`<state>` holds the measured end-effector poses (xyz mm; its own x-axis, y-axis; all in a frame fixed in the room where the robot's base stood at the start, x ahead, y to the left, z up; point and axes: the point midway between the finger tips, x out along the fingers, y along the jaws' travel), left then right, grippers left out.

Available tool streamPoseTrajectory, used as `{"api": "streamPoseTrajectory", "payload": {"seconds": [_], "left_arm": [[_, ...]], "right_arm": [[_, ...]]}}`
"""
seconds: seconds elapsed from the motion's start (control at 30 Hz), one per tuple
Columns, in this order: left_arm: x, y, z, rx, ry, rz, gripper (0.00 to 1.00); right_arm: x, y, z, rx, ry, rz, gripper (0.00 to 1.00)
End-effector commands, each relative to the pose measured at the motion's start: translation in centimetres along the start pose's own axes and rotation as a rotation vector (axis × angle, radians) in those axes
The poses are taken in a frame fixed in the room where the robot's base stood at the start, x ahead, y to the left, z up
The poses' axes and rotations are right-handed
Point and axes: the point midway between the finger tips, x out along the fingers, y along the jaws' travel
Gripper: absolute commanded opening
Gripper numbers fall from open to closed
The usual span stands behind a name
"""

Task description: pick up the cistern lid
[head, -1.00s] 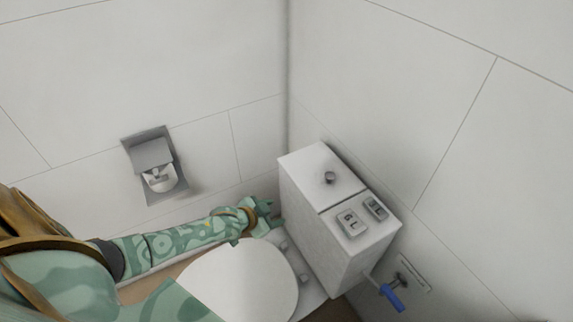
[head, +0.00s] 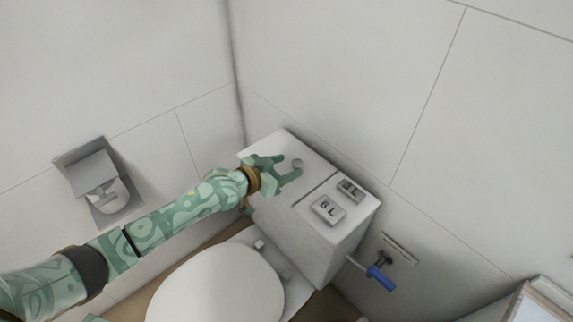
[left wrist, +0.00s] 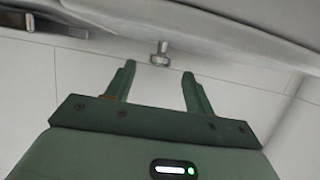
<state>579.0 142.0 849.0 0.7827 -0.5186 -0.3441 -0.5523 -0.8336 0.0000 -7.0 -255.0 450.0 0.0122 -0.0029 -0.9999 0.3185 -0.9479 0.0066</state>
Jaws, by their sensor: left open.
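The cistern lid (head: 284,143) is the pale left section of the cistern's top, with a small round grey knob (head: 298,163) on it. It lies in place on the cistern. My left gripper (head: 288,168) is open over the lid, its fingertips close to the knob. In the left wrist view the knob (left wrist: 160,54) shows just beyond the gap between my open fingers (left wrist: 158,69); nothing is held. My right gripper is not in view.
Two flush buttons (head: 328,209) sit on the cistern's right section. The white toilet seat cover (head: 215,285) is in front. A blue-handled valve (head: 380,278) is at lower right, a paper holder (head: 98,187) on the left wall. Walls stand close behind the cistern.

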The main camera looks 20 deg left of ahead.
Motion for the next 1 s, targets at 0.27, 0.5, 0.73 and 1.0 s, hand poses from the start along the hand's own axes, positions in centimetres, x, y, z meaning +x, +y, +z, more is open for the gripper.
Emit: {"api": "streamPoseTrajectory", "payload": {"seconds": [0.27,0.5,0.73,1.0], "left_arm": [[4.4,0.0,0.3,-0.001,-0.001,0.001,0.54],[5.0,0.0,-0.1,0.0,0.001,0.0,0.54],[4.9,0.0,-0.1,0.0,0.001,0.0,0.09],[4.9,-0.1,-0.4,0.002,0.007,-0.001,0.0]], "right_arm": [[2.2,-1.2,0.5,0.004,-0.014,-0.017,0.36],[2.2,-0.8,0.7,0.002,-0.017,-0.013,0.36],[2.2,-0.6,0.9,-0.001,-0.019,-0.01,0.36],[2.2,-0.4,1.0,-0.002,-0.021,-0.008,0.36]]}}
